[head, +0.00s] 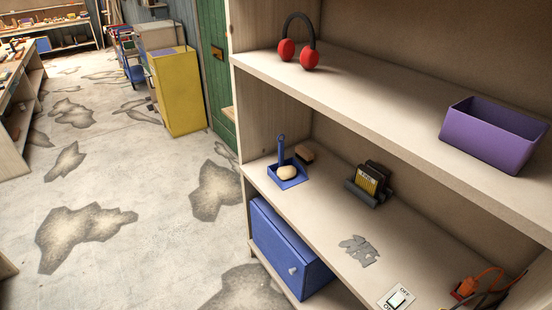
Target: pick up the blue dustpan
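The blue dustpan (285,182) sits on the middle shelf of the wooden shelf unit, near its left end, with its handle (281,149) standing upright. A pale tan rounded object (287,172) lies in or on the dustpan's pan. Neither of my grippers shows in the head view.
A brown brush-like block (304,154) lies just behind the dustpan. A dark holder with a yellow-labelled item (368,184) stands to the right on the same shelf (315,212). Red earmuffs (298,50) and a purple bin (492,134) are on the shelf above. Open floor (150,180) lies left.

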